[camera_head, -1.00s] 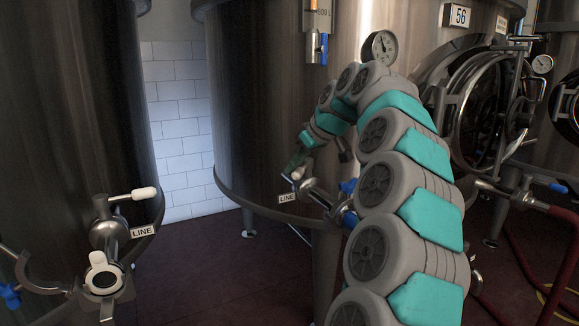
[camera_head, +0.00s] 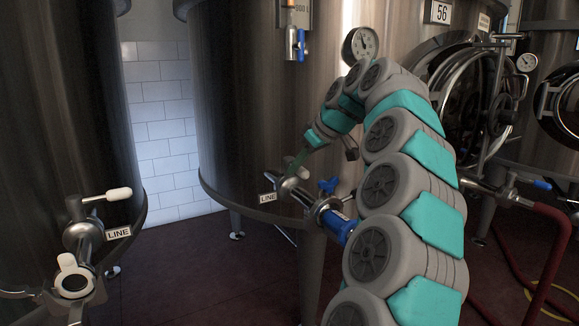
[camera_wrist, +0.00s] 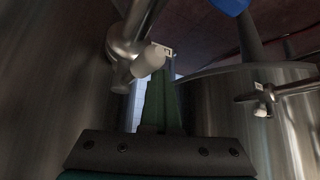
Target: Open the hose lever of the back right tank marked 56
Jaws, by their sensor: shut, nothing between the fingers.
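The tank marked 56 (camera_head: 235,130) stands in the middle of the head view, with its number plate (camera_head: 441,12) at the top. Its steel line valve (camera_head: 290,184) sits low on the front beside a LINE label (camera_head: 267,197). In the wrist view, the hose lever's pale grip (camera_wrist: 149,61) points toward the camera from the steel valve (camera_wrist: 124,42). My gripper (camera_head: 297,163) is shut and empty just above the valve. Its green fingers (camera_wrist: 160,104) reach up close to the grip; I cannot tell whether they touch it. The lever is mostly hidden in the head view.
A blue-handled valve (camera_head: 328,186) sits right of the line valve. The left tank (camera_head: 65,110) has its own white-gripped lever (camera_head: 119,194). A red hose (camera_head: 548,250) hangs at right. A gauge (camera_head: 361,43) is above my arm. Floor between the tanks is clear.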

